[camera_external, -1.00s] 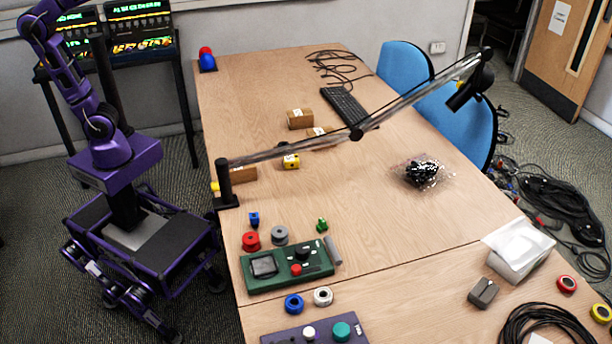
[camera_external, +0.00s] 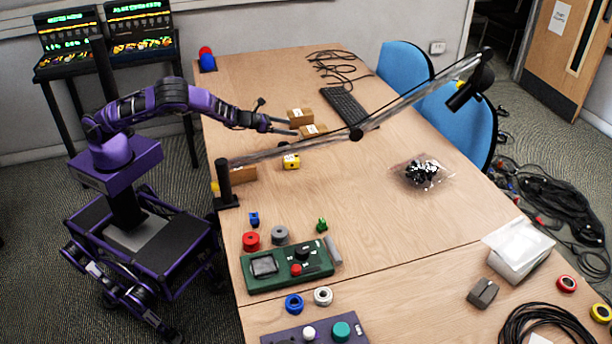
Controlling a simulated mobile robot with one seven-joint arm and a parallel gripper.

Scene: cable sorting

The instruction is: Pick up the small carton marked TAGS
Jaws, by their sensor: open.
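A desk lamp (camera_external: 355,133) stretches its arm diagonally over the table, close to the cartons. A keyboard (camera_external: 346,107) is to the right. A green control box (camera_external: 287,267) stands nearer the front.

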